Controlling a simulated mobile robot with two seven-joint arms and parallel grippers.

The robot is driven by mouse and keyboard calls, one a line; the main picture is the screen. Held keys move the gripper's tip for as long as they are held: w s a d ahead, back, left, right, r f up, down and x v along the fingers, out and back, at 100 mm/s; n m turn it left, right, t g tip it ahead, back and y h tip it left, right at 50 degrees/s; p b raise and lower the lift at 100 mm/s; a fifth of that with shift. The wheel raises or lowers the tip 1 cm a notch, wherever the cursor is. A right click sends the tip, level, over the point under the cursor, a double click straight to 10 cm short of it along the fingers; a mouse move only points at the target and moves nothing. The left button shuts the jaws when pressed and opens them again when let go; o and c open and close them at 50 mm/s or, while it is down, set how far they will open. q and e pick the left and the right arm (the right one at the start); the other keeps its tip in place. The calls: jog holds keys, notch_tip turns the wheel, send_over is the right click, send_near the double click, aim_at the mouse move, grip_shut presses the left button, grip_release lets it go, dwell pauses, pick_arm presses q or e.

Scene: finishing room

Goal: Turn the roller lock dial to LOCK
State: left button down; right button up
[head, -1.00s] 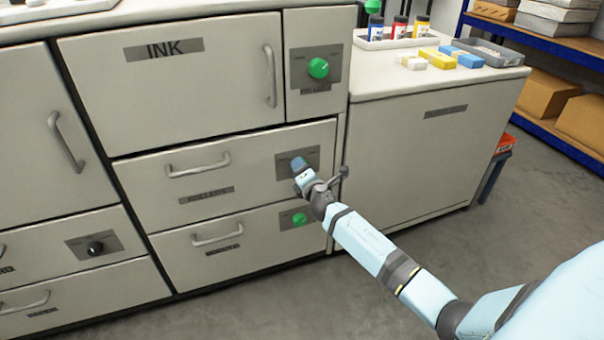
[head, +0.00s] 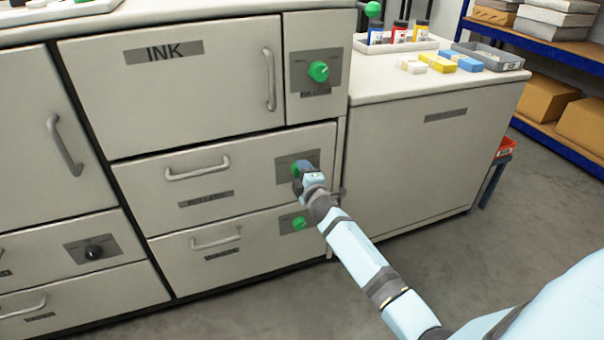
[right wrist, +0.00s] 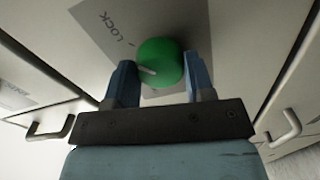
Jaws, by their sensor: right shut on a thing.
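The green roller lock dial (head: 301,165) sits on a grey plate at the right end of the drawer labelled ROLLERS. My right gripper (head: 307,171) is at this dial, its blue fingers on either side. In the right wrist view the round green dial (right wrist: 158,63) lies between the two fingertips (right wrist: 160,82), and the gripper is shut on it. The word LOCK (right wrist: 118,22) and a short tick are printed above and left of the dial. The dial's white pointer line points left, slightly up, not straight at the LOCK tick. My left gripper is out of view.
Another green dial (head: 318,71) is beside the INK door (head: 170,90), and one (head: 299,223) is on the drawer below. A black dial (head: 94,251) is at lower left. Drawer handles stick out nearby. A side cabinet (head: 420,160) stands right; the floor before it is clear.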

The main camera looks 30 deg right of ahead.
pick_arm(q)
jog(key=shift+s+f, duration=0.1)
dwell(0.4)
pick_arm(e)
jog(key=o, duration=0.9)
pick_arm(q)
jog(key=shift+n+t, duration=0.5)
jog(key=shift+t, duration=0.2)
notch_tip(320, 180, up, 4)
jog(key=p, duration=0.3)
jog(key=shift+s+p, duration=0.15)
jog(key=shift+p, duration=0.2)
pick_arm(e)
jog(key=v, duration=1.3)
jog(key=shift+s, duration=0.4)
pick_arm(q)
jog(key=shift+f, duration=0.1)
